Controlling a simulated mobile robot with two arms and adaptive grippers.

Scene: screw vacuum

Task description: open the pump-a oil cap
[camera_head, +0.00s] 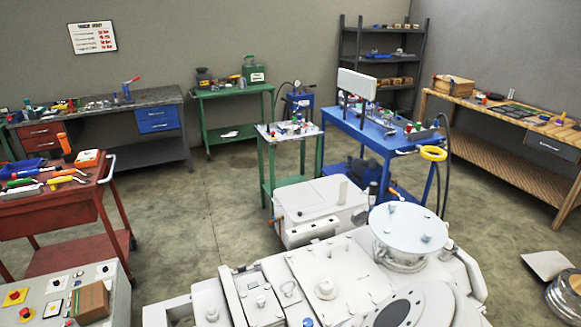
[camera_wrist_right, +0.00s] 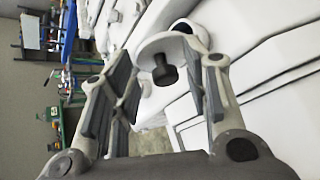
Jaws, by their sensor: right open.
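A large white pump (camera_head: 330,280) fills the front of the head view, with several bolts and small caps on top; I cannot tell which pump carries the name pump-a. In the right wrist view a black knob-like cap (camera_wrist_right: 165,72) stands out from a white rounded part (camera_wrist_right: 160,46). My right gripper (camera_wrist_right: 162,96) is open, with its fingers on either side of the line to the black cap. The cap appears beyond the fingers, and I see no contact. My left gripper is not in view.
A smaller white unit (camera_head: 318,203) stands behind the pump. A blue cart (camera_head: 380,138), a green table (camera_head: 290,150) and a red tool cart (camera_head: 60,212) stand around it. A control box (camera_head: 50,300) is at front left. Floor between the carts is clear.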

